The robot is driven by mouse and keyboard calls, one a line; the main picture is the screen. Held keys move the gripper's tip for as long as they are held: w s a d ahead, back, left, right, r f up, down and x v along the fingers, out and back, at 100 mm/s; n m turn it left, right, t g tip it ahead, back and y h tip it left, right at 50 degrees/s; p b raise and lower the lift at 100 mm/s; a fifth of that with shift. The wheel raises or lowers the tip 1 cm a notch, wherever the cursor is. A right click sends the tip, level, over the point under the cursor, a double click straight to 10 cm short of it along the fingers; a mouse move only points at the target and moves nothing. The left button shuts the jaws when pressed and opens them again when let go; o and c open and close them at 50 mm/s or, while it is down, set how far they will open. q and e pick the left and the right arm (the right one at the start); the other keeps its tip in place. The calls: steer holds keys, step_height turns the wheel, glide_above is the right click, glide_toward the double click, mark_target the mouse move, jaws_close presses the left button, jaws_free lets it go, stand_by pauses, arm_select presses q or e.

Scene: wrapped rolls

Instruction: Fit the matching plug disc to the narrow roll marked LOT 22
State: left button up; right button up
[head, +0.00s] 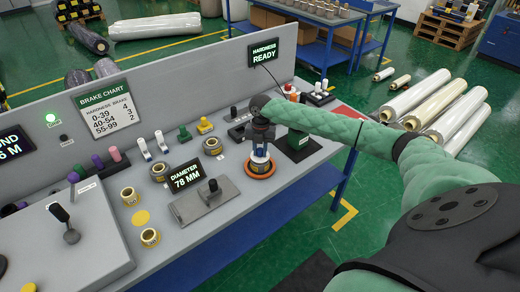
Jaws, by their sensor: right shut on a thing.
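My right gripper (260,147) reaches down over the bench and is shut on a small white and dark round thing (260,162). That thing sits over an orange disc (260,173); whether it touches the disc I cannot tell. Small wrapped rolls stand on the bench: one at the left (129,196), one near the front edge (150,237), one further back (159,172) and one behind the diameter display (212,146). Their markings are too small to read, so I cannot tell which is LOT 22. A flat yellow disc (141,217) lies between the two left rolls. My left gripper is not in view.
Large wrapped rolls (414,95) lie on the floor.

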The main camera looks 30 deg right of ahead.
mark_target(260, 149)
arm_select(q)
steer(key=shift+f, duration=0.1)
arm_select(e)
steer(key=shift+f, duration=0.6)
steer(key=o, duration=1.1)
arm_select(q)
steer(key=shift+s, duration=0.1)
arm_select(e)
steer(key=r+b, duration=0.1)
steer(key=r, duration=0.1)
steer(key=r+b, duration=0.1)
steer(key=r, duration=0.1)
steer(key=r+b, duration=0.1)
steer(key=r, duration=0.1)
steer(key=shift+w+d, duration=0.3)
steer(key=shift+w, duration=0.05)
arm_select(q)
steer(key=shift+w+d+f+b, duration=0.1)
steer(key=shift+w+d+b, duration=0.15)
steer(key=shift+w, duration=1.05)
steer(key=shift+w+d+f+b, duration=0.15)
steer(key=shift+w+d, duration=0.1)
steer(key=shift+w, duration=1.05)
arm_select(e)
steer(key=shift+r, duration=0.8)
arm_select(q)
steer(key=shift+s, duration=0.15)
